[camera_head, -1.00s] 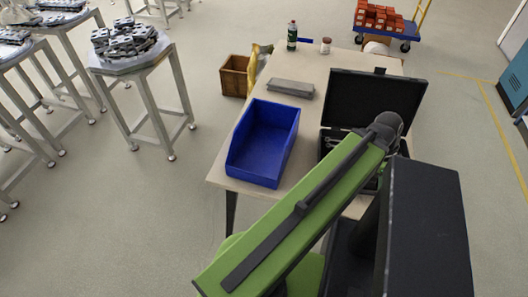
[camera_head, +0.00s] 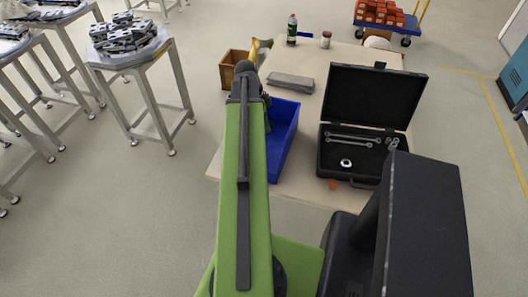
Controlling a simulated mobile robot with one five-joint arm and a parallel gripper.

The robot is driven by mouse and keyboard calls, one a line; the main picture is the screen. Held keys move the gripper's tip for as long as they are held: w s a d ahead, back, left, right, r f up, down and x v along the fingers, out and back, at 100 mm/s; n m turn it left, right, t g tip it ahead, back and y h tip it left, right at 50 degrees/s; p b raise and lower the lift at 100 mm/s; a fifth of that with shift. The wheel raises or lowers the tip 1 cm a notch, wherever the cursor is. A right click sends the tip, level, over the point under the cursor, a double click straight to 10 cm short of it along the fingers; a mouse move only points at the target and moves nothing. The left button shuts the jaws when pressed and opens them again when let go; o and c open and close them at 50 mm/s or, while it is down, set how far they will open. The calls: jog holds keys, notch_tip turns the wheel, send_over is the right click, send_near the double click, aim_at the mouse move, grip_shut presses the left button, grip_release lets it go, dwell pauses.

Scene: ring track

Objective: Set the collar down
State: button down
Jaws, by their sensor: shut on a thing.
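My green arm reaches forward over the left side of the blue bin (camera_head: 284,140) on the table. Part of my gripper (camera_head: 267,112) shows as dark pieces beside the arm's far end, at the bin. Its fingertips and the collar in its grasp are hidden behind the arm, so how the collar sits in the jaws cannot be seen. A small silver ring-shaped piece (camera_head: 346,163) lies in the open black tool case (camera_head: 335,172), well to the right of my gripper.
The case also holds wrenches (camera_head: 352,138). A grey block (camera_head: 291,82) lies behind the bin, with a bottle (camera_head: 292,30) and a jar (camera_head: 326,40) farther back. A small orange piece (camera_head: 332,185) lies before the case.

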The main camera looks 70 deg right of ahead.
jog(key=shift+w+a+f, duration=0.15)
jog(key=shift+w+f, duration=0.45)
jog(key=shift+f, duration=0.2)
notch_tip(320, 180, down, 10)
jog(key=b, duration=1)
jog(key=shift+f+b, duration=0.1)
jog(key=shift+b, duration=0.25)
jog(key=shift+r, duration=0.25)
jog(key=shift+f, duration=0.25)
jog(key=c, duration=0.9)
grip_release()
jog(key=shift+r, duration=0.1)
jog(key=shift+o, duration=0.2)
jog(key=p+v, duration=1.2)
jog(key=shift+r, duration=0.15)
